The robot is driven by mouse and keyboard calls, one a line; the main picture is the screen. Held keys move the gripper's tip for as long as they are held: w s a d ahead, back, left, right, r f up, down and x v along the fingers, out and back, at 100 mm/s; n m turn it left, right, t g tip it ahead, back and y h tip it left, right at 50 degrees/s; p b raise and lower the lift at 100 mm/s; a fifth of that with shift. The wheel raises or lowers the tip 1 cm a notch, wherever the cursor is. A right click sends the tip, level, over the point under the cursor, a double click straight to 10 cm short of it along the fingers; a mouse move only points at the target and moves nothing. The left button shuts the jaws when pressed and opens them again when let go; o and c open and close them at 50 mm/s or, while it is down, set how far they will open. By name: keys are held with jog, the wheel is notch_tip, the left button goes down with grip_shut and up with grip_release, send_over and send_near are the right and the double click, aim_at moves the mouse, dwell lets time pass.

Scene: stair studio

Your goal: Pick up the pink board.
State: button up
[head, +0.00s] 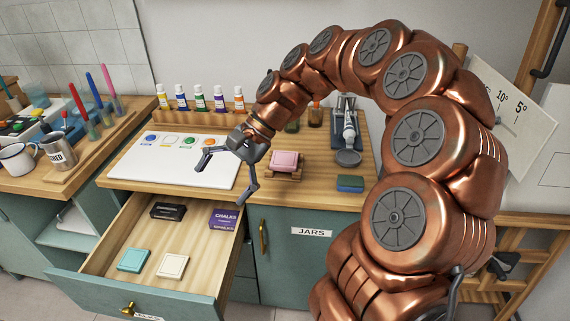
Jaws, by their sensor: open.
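A small pink board (284,160) lies flat on a small wooden stand (283,176) on the wooden counter, right of the white sheet. My gripper (223,184) is open and empty, with its fingers spread wide. In the picture it is left of the pink board, over the right part of the white sheet and the counter's front edge. It appears apart from the board. The board's top is in full view.
An open drawer (198,292) below holds a teal block (134,260), a white block (172,266), a dark box (168,211) and a purple chalks box (224,219). Paint tubes (200,98) line the back. A blue-green sponge (350,184) and a metal device (348,135) stand to the right.

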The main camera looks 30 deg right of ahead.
jog(key=w+d+f+m+t+y, duration=0.1)
jog(key=w+d+m+t+y, duration=0.1)
jog(key=w+d+m, duration=0.3)
jog(key=m+t+b, duration=0.2)
jog(key=m+t, duration=0.4)
jog(key=m, duration=0.4)
send_near(287, 159)
jog(key=shift+w+a+f+h, duration=0.15)
jog(key=shift+a+f, duration=0.05)
jog(key=shift+a, duration=0.25)
jog(key=shift+w+a+f+h, duration=0.15)
jog(key=shift+w+a+f, duration=0.05)
jog(key=shift+a, duration=0.25)
jog(key=shift+f+m+t, duration=0.15)
jog(key=shift+m+t, duration=0.15)
jog(key=shift+t, duration=0.1)
jog(key=x, duration=0.3)
jog(key=p+x, duration=0.1)
jog(key=x, duration=0.2)
jog(key=shift+w+a, duration=0.3)
jog(key=shift+w, duration=0.05)
jog(key=shift+w+a+f, duration=0.15)
jog(key=shift+w+a, duration=0.05)
jog(key=shift+c, duration=0.3)
jog(key=c, duration=0.9)
